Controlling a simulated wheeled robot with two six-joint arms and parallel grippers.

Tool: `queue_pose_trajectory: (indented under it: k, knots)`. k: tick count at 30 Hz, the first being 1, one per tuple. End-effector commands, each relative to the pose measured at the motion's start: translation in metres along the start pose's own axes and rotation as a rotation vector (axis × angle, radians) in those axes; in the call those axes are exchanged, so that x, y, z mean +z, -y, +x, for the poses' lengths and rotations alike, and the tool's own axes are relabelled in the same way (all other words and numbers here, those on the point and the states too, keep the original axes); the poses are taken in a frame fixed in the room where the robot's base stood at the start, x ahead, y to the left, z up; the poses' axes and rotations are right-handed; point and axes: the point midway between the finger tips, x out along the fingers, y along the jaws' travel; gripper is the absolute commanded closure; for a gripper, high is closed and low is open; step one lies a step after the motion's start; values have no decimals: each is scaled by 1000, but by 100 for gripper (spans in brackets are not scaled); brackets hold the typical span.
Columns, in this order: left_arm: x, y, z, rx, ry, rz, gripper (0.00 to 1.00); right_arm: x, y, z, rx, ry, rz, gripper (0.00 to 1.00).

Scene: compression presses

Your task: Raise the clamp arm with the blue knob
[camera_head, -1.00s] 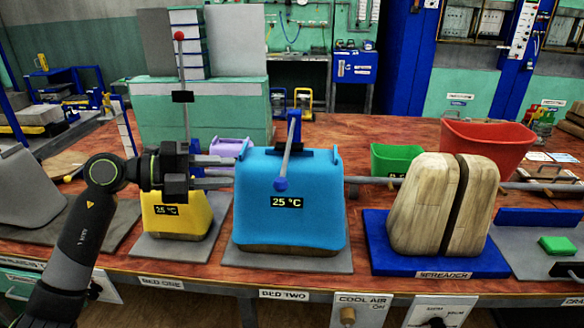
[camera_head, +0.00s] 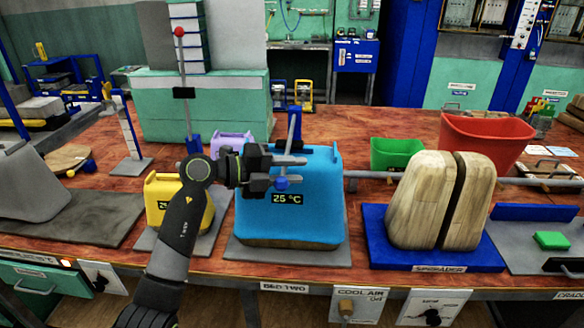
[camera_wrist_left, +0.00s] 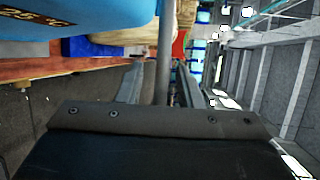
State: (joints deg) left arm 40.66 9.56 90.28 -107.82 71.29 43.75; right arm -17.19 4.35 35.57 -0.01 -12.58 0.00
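The blue knob (camera_head: 281,184) is at the near, low end of a grey clamp arm (camera_head: 291,130). The arm is hinged at a blue bracket behind the blue form (camera_head: 318,200) reading 25 °C and reaches over it towards me. My left gripper (camera_head: 302,171) points right, just above and beside the knob. In the left wrist view, the rod (camera_wrist_left: 165,50) crosses between the two fingers with gaps on both sides, so the gripper is open around it. The knob is hidden in that view. My right gripper is not in view.
Left of it, a yellow form (camera_head: 160,187) stands under a raised clamp arm with a red knob (camera_head: 179,32). A wooden form (camera_head: 425,205) sits on a blue base to the right. Red (camera_head: 500,135) and green (camera_head: 395,148) bins are behind. A grey pipe (camera_head: 370,175) runs beside the blue form.

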Motion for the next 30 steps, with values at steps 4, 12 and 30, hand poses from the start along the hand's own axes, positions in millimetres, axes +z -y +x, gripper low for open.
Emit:
queue_pose_trajectory:
  k: [4, 12, 30]
  knots:
    - [0, 0, 2, 0, 0, 1, 67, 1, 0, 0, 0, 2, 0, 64]
    - [0, 0, 2, 0, 0, 1, 82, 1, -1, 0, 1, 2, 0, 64]
    - [4, 7, 2, 5, -3, -13, 100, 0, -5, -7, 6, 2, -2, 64]
